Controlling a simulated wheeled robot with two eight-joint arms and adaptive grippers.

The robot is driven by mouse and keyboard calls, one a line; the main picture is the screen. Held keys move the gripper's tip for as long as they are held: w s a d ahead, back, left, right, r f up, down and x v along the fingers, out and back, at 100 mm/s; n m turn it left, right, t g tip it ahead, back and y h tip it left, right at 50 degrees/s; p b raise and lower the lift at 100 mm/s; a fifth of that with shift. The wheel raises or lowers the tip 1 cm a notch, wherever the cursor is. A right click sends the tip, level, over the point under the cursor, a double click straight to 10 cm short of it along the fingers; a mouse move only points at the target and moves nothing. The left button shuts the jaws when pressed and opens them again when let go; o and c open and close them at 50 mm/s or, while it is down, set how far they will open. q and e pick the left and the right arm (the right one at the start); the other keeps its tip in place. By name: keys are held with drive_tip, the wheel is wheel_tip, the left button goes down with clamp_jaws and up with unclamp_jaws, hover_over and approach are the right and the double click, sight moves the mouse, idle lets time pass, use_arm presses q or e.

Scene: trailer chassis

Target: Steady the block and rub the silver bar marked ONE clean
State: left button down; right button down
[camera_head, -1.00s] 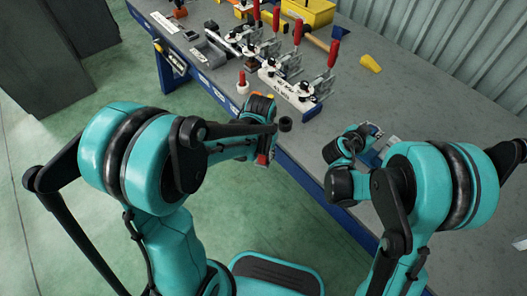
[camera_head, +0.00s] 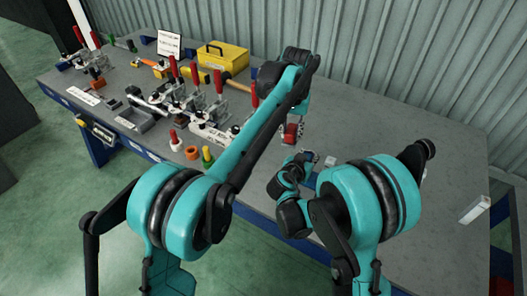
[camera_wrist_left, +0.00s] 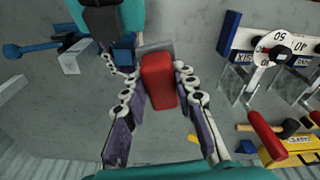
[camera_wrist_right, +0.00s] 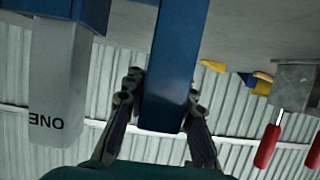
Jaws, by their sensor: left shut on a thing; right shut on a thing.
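My right gripper (camera_wrist_right: 165,105) is shut on a blue block (camera_wrist_right: 172,60). In the right wrist view, a silver bar (camera_wrist_right: 58,85) with the word ONE, upside down, stands left of the held part, beside blue material. In the left wrist view, a pale bar (camera_wrist_left: 70,62) next to blue, left of the block, looks like this bar. My left gripper (camera_wrist_left: 158,95) is shut on a red piece (camera_wrist_left: 160,80), which it holds close to the right gripper (camera_head: 306,158). A grey piece (camera_wrist_left: 155,47) shows just beyond the red piece; I cannot tell whether they touch.
Red-handled clamps (camera_head: 200,100) stand on the bench to the left, with a yellow toolbox (camera_head: 222,58) behind them. A pale bar (camera_head: 474,209) is at the far right. Bench behind the right arm is mostly clear.

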use_arm(q)
drive_tip(key=s+d+r+m, duration=0.5)
drive_tip(key=s+d, duration=0.1)
drive_tip(key=d, duration=0.5)
drive_tip(key=shift+s+d+f, duration=0.8)
drive_tip(key=shift+d+f, duration=0.7)
drive_tip(key=shift+f, duration=2.3)
drive_tip(key=w+a+r, duration=0.2)
drive_tip(key=a+r, duration=0.1)
drive_tip(key=r, duration=0.5)
drive_tip(key=shift+a+h, duration=0.15)
drive_tip(key=shift+h, duration=0.15)
use_arm(e)
drive_tip(key=c, duration=0.9)
unclamp_jaws()
